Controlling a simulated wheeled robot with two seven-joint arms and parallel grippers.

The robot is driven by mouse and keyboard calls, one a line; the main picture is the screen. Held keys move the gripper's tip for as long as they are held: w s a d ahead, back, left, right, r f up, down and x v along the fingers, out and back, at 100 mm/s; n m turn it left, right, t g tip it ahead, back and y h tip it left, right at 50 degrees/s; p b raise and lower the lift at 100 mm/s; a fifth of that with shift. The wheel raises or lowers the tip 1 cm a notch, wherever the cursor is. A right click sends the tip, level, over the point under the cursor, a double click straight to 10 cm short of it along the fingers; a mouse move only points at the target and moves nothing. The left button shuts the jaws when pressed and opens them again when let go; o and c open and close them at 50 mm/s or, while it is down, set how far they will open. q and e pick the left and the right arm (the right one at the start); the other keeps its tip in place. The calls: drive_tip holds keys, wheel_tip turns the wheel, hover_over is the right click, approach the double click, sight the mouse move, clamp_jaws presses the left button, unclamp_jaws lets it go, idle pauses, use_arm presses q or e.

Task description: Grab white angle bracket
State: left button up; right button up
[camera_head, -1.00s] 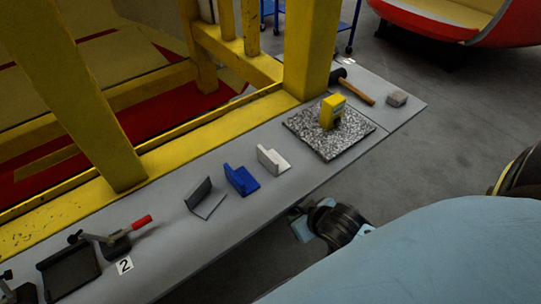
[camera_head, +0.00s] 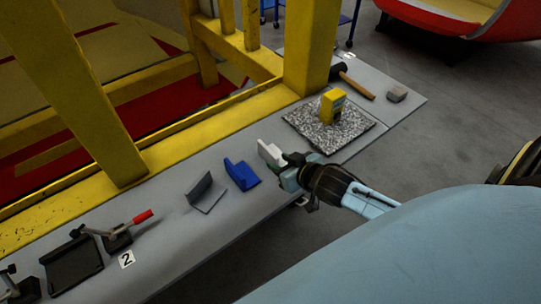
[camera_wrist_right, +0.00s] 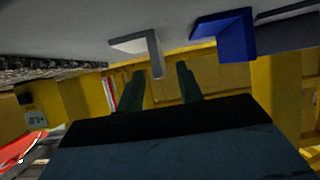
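The white angle bracket (camera_head: 270,154) stands on the grey bench, right of the blue angle bracket, in the head view; its right part is hidden behind my right gripper. In the right wrist view the white bracket (camera_wrist_right: 148,48) shows just beyond the fingertips, its upright plate in line with the gap between them. My right gripper (camera_head: 284,162) is at the bracket's near side; the wrist view shows its two fingers (camera_wrist_right: 160,75) apart with nothing between them. I cannot tell whether a finger touches the bracket. My left gripper is not in view.
The blue bracket (camera_head: 241,174) and a dark grey bracket (camera_head: 206,192) stand to the left. A speckled plate (camera_head: 328,127) with a yellow device (camera_head: 332,105) lies to the right. Yellow frame posts (camera_head: 309,50) rise behind the bench (camera_head: 170,222).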

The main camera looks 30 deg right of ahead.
sight(268, 154)
drive_tip(key=shift+x, duration=0.9)
drive_tip(key=x, duration=0.4)
drive_tip(key=shift+w+r, duration=0.25)
drive_tip(key=shift+w+f, duration=0.3)
drive_tip(key=shift+w, duration=0.25)
drive_tip(key=shift+c, duration=0.2)
clamp_jaws()
